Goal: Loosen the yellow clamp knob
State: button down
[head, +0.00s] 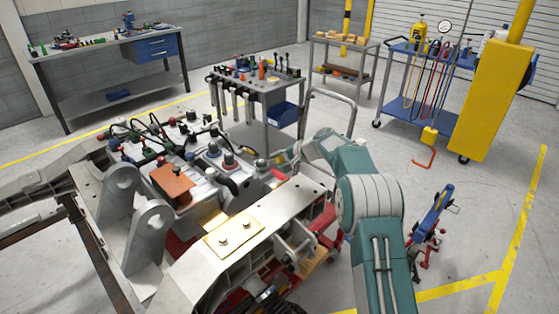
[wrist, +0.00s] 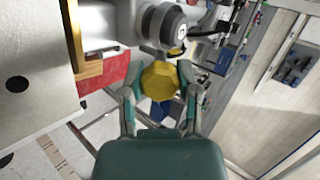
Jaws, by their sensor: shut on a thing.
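The yellow clamp knob (wrist: 160,81) is a faceted yellow knob in the middle of the wrist view. My gripper (wrist: 159,88) is shut on it, with one teal-padded finger at its left side and one at its right. A dark and grey cylindrical part (wrist: 168,25) sits just above the knob in that view. In the head view my teal arm reaches over the chassis fixture (head: 285,205), and its far end is at the fixture's back right side. The knob and fingertips cannot be made out clearly there.
A pale metal beam (wrist: 35,80) with a wooden strip and a red block lies left of the knob. In the head view, a grey tool cart (head: 262,98) stands behind the fixture, a blue cart (head: 425,65) at the back right, and a blue stand (head: 432,215) on open floor at right.

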jog(key=shift+f+n, duration=0.3)
jog(key=shift+n, duration=0.2)
jog(key=shift+c, duration=1.6)
grip_release()
jog(key=shift+r, duration=0.1)
jog(key=shift+r, duration=0.15)
jog(key=shift+s+d+r, duration=0.15)
jog(key=shift+d+r, duration=0.05)
jog(key=shift+d, duration=0.05)
jog(key=v, duration=1.1)
